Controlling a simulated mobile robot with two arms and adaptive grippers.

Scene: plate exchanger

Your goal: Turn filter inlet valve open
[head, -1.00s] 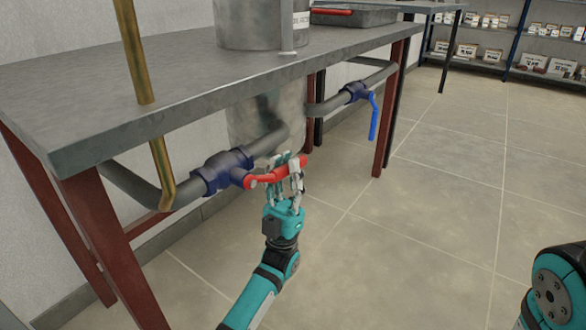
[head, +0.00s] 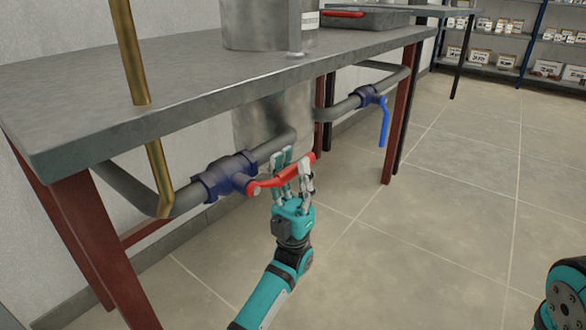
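A blue valve body (head: 229,174) sits on the grey pipe below the near table edge. Its red lever handle (head: 266,184) points right and slightly up in the picture, at an angle to the pipe. My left gripper (head: 294,168) is at the outer part of this handle, its fingers spread with a visible gap and the red lever crossing between them. Exact finger contact is hard to tell. A second blue valve (head: 368,96) sits further along the pipe, with a blue handle (head: 384,124) hanging down. Only part of my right arm shows at the lower right; its gripper is out of view.
A grey table (head: 200,85) with dark red legs stands over the pipe. A brass pipe (head: 132,60) rises at the left. A metal vessel and tray (head: 366,20) are on top. Open tiled floor lies to the right; stocked shelves stand behind.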

